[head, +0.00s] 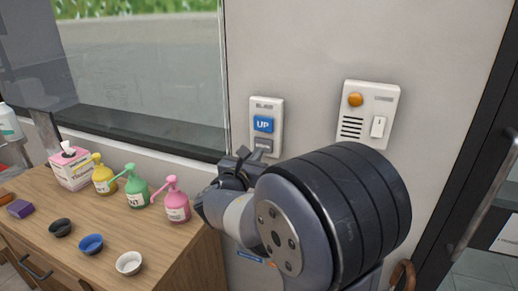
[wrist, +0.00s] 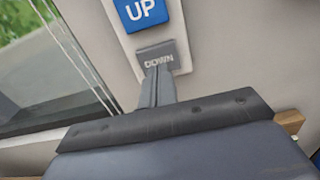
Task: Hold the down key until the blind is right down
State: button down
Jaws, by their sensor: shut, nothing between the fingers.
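The blind's wall plate (head: 278,107) carries a blue UP key (head: 263,124) and, below it, a grey DOWN key (head: 263,144). In the wrist view the DOWN key (wrist: 154,54) is just beyond my shut fingertips (wrist: 157,76), which overlap its lower part and seem to be at or on it. I cannot tell whether the key is pressed in. In the head view my gripper (head: 246,156) is at the plate's lower edge, partly hidden by my wrist. The window (head: 150,60) shows road and grass outside; no lowered blind covers the part in view.
An intercom-like plate (head: 368,113) with an orange button is to the right on the wall. A wooden counter (head: 100,225) at left holds pump bottles (head: 177,205), a tissue box (head: 72,168) and small bowls (head: 129,263). A dark-framed door (head: 480,190) is at far right.

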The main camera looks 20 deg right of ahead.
aim_at(263, 145)
jog(key=shift+x, duration=1.25)
